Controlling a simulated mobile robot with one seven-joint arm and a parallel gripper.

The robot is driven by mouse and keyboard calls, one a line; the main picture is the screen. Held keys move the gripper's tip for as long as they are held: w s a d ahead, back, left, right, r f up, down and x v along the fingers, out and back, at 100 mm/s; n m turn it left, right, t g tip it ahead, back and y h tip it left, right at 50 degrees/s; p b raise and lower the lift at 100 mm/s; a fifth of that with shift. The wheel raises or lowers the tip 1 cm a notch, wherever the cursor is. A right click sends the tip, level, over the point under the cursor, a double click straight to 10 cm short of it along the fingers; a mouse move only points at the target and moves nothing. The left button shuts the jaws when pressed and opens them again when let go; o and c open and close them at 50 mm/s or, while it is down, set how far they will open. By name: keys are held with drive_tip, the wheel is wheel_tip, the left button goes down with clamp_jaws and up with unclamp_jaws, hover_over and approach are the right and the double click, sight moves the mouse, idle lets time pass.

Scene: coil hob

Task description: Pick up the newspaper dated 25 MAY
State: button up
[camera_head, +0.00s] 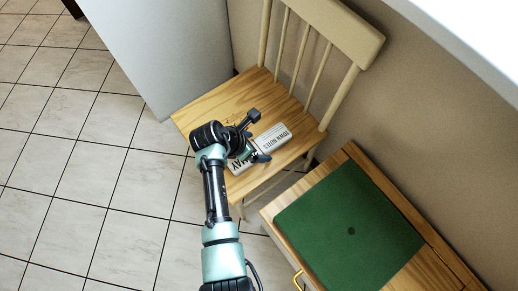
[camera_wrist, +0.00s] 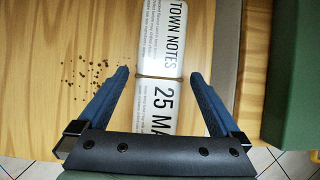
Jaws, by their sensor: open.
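A folded or rolled newspaper (camera_head: 270,141) lies on the wooden seat of a chair in the head view, partly hidden by my arm. In the wrist view the newspaper (camera_wrist: 165,42) shows "TOWN NOTES" and "25 MA", with the rest hidden by my gripper's body. A thin dark band goes around its middle. My gripper (camera_wrist: 163,78) is open, with one blue finger on each side of the newspaper and nothing held. In the head view my gripper (camera_head: 256,137) is over the seat at the newspaper.
The chair (camera_head: 204,110) has a slatted back (camera_head: 345,30) at the right. Dark crumbs (camera_wrist: 88,72) lie left of the newspaper. A wooden cabinet with a green mat (camera_head: 350,215) stands at lower right, and a pale panel (camera_head: 160,45) stands behind the chair.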

drive_tip(key=x, duration=0.2)
drive_tip(key=shift+w+d+f+b, duration=0.1)
drive_tip(key=shift+f+b, duration=0.15)
drive_tip(key=shift+b, duration=0.15)
drive_tip(key=shift+r, duration=0.1)
drive_tip(key=c, duration=1.4)
